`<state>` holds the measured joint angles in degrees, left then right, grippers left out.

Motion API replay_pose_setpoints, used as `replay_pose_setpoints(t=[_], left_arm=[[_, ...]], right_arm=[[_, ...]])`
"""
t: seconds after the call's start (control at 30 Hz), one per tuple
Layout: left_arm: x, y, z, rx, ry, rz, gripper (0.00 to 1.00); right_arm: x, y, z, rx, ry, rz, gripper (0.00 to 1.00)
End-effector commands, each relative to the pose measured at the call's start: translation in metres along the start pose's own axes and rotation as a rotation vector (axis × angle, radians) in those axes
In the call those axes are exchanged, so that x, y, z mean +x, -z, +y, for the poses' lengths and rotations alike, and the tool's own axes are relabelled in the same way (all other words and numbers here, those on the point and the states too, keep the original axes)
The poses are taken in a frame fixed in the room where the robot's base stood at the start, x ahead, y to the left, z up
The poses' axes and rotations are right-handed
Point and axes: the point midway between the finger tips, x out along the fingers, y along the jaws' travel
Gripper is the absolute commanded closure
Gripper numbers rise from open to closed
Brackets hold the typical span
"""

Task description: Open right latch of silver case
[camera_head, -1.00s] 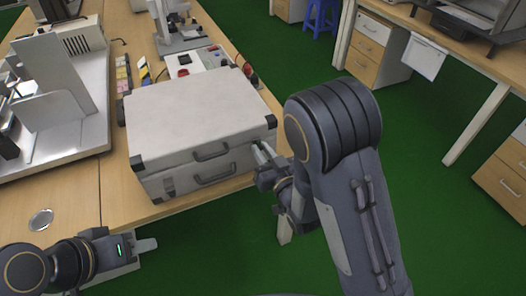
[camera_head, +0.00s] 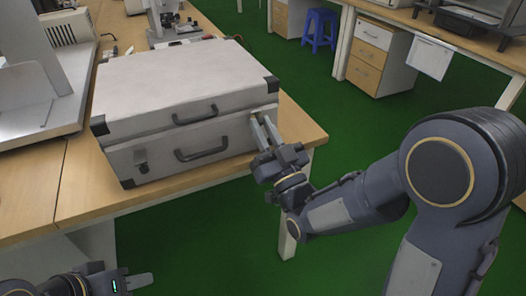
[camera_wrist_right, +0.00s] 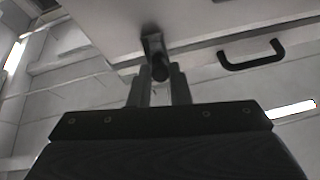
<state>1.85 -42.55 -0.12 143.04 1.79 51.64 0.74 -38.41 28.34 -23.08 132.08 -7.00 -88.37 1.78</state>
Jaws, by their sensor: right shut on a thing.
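The silver case (camera_head: 165,95) lies shut on the wooden table, its front with two dark handles facing me. Its left latch (camera_head: 141,161) shows on the front at the left. The right latch (camera_wrist_right: 154,48) shows in the right wrist view, at the seam; in the head view my gripper hides it. My right gripper (camera_head: 262,128) is at the right end of the case front, its fingers shut on the right latch. In the right wrist view the right gripper (camera_wrist_right: 160,80) has the latch's dark end between its fingertips. My left gripper (camera_head: 138,282) is low at bottom left, away from the case; its finger gap is unclear.
The wooden table (camera_head: 300,125) ends just right of the case, with bare top there. A microscope (camera_head: 172,20) stands behind the case, and a white metal device (camera_head: 45,90) stands to its left. Green floor (camera_head: 330,110) is open to the right.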

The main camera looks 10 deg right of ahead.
Motion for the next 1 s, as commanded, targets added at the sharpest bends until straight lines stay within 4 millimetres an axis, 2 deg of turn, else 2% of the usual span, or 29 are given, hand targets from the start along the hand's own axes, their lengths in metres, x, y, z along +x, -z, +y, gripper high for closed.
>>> replay_pose_setpoints(t=[0.03,0.3,0.5,0.97,1.0], left_arm=[[0.019,-0.01,-0.009,0.0,0.0,0.0,0.63],[0.05,-0.025,-0.023,0.0,0.0,0.0,0.63],[0.058,-0.029,-0.027,0.0,0.0,0.001,0.63],[0.059,-0.03,-0.027,0.0,0.0,0.001,0.63],[0.059,-0.03,-0.027,0.0,0.0,0.0,0.63]], right_arm=[[-0.006,-0.01,0.001,0.0,0.006,0.028,1.0],[-0.006,-0.01,0.001,-0.006,0.02,0.118,1.0],[-0.005,-0.009,0.0,-0.007,0.025,0.146,1.0],[-0.004,-0.007,0.0,-0.007,0.027,0.152,1.0],[-0.004,-0.007,0.0,-0.007,0.028,0.152,0.78]])
